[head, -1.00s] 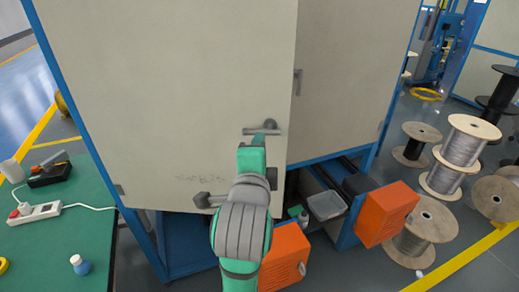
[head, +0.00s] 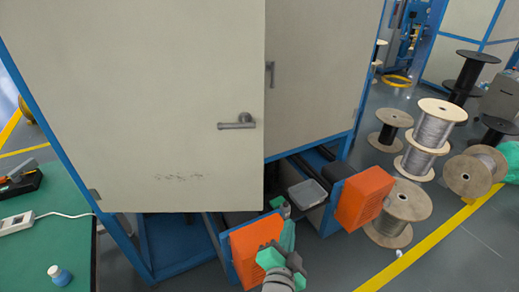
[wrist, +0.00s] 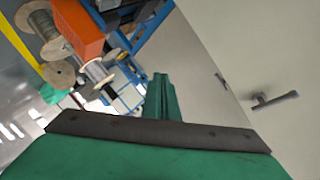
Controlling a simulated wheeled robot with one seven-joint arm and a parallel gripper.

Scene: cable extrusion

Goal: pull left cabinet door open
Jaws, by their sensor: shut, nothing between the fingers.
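The left cabinet door (head: 140,100) is a large beige panel in the head view. It stands ajar, its free right edge in front of the right door (head: 318,75). Its grey lever handle (head: 237,122) is fully visible, with nothing touching it. The handle also shows at the right of the wrist view (wrist: 272,100). My gripper (head: 282,208) is low and right of the door's free edge, apart from the handle. In the wrist view its green fingers (wrist: 161,90) are together and empty. The gap behind the door is mostly hidden.
Two orange-fronted drawers (head: 258,245) (head: 364,198) stick out below the cabinet, close to my gripper. A green table (head: 50,225) with a blue-capped bottle (head: 59,274) is at the left. Wooden cable spools (head: 402,212) stand on the right floor.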

